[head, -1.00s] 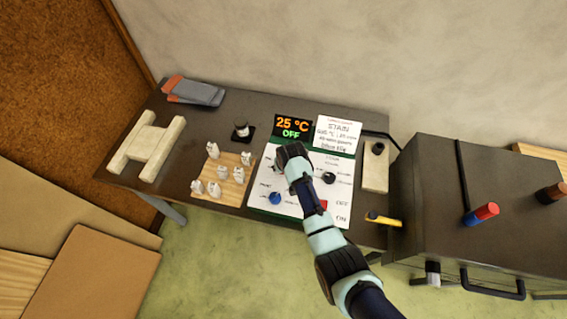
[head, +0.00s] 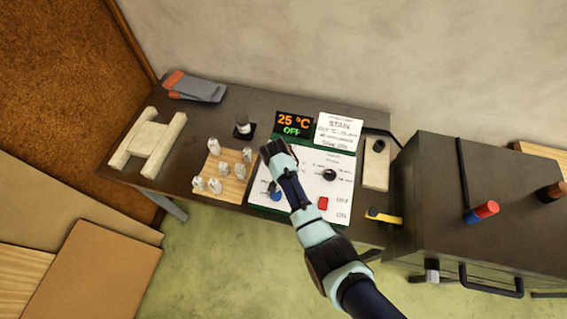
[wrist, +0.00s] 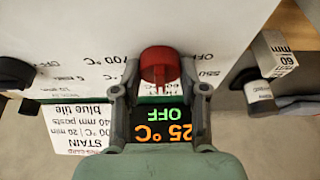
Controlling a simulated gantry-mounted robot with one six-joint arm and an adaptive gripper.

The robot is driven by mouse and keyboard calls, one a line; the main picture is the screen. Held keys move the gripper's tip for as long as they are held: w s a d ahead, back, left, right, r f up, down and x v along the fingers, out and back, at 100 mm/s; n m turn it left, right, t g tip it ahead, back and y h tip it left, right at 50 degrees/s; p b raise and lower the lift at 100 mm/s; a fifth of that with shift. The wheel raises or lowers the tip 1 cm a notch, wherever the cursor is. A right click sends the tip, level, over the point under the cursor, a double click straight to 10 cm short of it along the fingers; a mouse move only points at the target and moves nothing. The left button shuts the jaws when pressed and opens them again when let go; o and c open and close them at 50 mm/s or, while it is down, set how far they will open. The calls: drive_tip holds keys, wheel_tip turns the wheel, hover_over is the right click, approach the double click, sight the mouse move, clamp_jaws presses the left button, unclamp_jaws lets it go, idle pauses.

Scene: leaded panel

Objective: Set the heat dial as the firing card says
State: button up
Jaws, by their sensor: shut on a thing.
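The heat dial is a red knob (wrist: 160,66) on the white control panel (head: 312,165), with temperature marks around it, 700 °C and 550 among them. My gripper (wrist: 160,88) is shut on this knob, one finger on each side. In the head view my gripper (head: 274,152) is over the panel's upper left and hides the knob. The firing card (head: 340,130) stands behind the panel; it reads STAIN, 20 min, 40 mm posts, blue tile, and its temperature is not clearly legible. The display (head: 294,125) reads 25 °C and OFF.
The panel also has a black knob (head: 330,175), a blue knob (head: 276,194) and a red switch (head: 323,203). A wooden board (head: 230,188) with several pale posts lies to the left. The dark kiln (head: 430,185) stands to the right.

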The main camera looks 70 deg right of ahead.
drive_tip(key=o, duration=1.1)
drive_tip(key=shift+o, duration=0.2)
drive_tip(key=v, duration=1.2)
drive_tip(key=shift+d, duration=0.1)
